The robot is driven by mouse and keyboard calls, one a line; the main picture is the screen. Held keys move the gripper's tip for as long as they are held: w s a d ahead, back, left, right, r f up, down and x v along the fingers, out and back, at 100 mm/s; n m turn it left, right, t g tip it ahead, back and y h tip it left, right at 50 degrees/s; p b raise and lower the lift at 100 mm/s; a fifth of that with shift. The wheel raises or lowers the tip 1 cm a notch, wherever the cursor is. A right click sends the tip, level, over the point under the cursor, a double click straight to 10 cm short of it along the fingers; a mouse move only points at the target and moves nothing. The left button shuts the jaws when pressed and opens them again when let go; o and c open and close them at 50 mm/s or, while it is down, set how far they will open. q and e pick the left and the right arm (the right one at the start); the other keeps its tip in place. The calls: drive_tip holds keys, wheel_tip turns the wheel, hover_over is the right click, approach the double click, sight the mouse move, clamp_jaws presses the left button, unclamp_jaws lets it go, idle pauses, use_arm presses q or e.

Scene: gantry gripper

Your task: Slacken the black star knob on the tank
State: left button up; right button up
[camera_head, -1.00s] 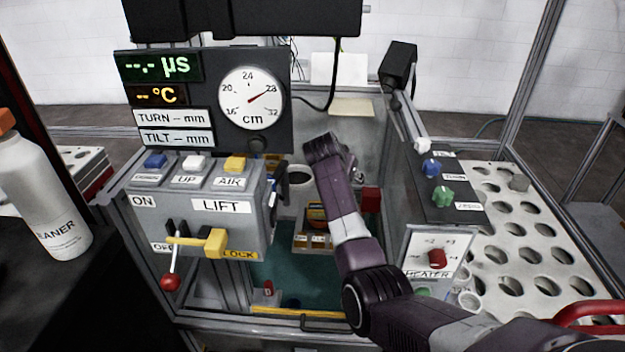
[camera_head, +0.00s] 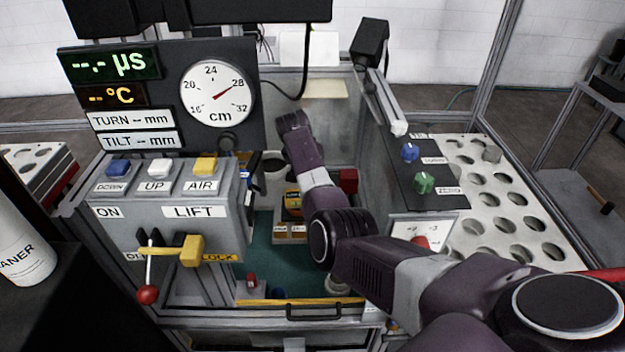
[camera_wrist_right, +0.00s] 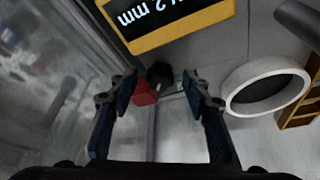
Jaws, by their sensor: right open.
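A small black knob (camera_wrist_right: 159,74) shows in the right wrist view, just beside a red block (camera_wrist_right: 145,93); its star shape is too small to make out. My right gripper (camera_wrist_right: 158,82) is open and empty, with the knob and the red block seen between its two fingertips; I cannot tell how far off they are. In the head view my right arm (camera_head: 318,195) reaches into the tank enclosure and its fingers are hidden. The red block (camera_head: 349,181) shows there to the right of the arm, but I cannot make out the black knob. My left gripper is out of view.
A yellow-framed display (camera_wrist_right: 180,22) and a white ring (camera_wrist_right: 266,88) lie close to my right gripper. The lift box (camera_head: 180,240) with its lever stands left of the arm. A heater panel, a knob panel (camera_head: 420,175) and a perforated tray (camera_head: 505,215) stand to the right.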

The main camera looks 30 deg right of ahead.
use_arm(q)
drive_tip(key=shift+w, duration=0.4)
use_arm(e)
drive_tip(key=c, duration=1.1)
drive_tip(key=shift+p, duration=0.4)
drive_tip(key=shift+c, duration=0.2)
drive_tip(key=n+p, duration=0.1)
drive_tip(key=p, duration=0.1)
drive_tip(key=n+t+p, duration=0.1)
drive_tip(key=n+p, duration=0.1)
drive_tip(key=p, duration=0.1)
drive_tip(key=shift+s+d+r+y, duration=0.2)
drive_tip(key=shift+y, duration=0.2)
drive_tip(key=n+p, duration=0.2)
drive_tip(key=shift+f+n+t+y, duration=0.1)
drive_tip(key=shift+n+t+y, duration=0.2)
drive_tip(key=shift+y, duration=0.1)
use_arm(q)
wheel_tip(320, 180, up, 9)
drive_tip(key=p, duration=0.1)
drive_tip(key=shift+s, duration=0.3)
use_arm(e)
drive_tip(key=shift+d+f+n+y, duration=0.15)
drive_tip(key=shift+n+y, duration=0.15)
drive_tip(key=shift+n, duration=0.7)
